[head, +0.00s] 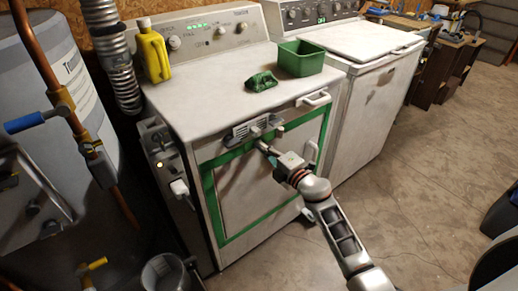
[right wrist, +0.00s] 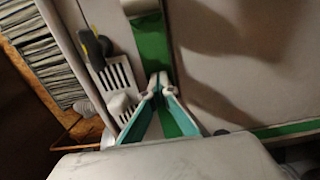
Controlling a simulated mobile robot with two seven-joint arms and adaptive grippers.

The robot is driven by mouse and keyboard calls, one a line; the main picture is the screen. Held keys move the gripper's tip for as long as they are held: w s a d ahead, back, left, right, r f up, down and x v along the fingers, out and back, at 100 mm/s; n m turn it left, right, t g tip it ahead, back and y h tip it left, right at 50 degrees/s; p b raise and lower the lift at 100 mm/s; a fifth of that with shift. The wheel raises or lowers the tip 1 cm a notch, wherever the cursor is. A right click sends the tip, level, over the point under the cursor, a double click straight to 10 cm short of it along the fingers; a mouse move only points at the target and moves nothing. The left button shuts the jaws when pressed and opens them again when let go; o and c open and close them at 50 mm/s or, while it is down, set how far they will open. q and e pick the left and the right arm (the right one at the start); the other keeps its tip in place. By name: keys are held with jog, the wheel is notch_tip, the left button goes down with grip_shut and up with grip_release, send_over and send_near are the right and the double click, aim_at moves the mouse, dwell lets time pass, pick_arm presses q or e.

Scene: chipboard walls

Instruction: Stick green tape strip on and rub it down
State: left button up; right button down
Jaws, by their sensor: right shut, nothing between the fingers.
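Green tape (head: 213,205) frames the front panel of a white washer-like machine (head: 200,90) in the head view. Strips run along its left, bottom, right and top edges. My right gripper (head: 265,147) is at the top edge of this frame, just below a grey vent-like fitting (head: 240,131). In the right wrist view its fingertips (right wrist: 158,78) are together and empty, over or against a green strip (right wrist: 151,45). I cannot tell if they touch it. Another green strip (right wrist: 285,130) runs off to the right. The left gripper is not in view.
On the machine top are a crumpled green item (head: 261,82), a green bin (head: 300,60) and a yellow bottle (head: 153,52). A second white machine (head: 365,85) stands to the right. Pipes and a tank (head: 85,85) crowd the left. The floor at right is mostly clear.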

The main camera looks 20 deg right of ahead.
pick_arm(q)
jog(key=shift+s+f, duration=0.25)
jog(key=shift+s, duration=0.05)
pick_arm(e)
jog(key=shift+w+d, duration=0.25)
jog(key=shift+d, duration=0.4)
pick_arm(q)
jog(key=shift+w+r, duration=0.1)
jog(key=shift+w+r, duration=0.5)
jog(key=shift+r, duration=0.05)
pick_arm(e)
jog(key=shift+s+d, duration=0.1)
jog(key=shift+s, duration=0.3)
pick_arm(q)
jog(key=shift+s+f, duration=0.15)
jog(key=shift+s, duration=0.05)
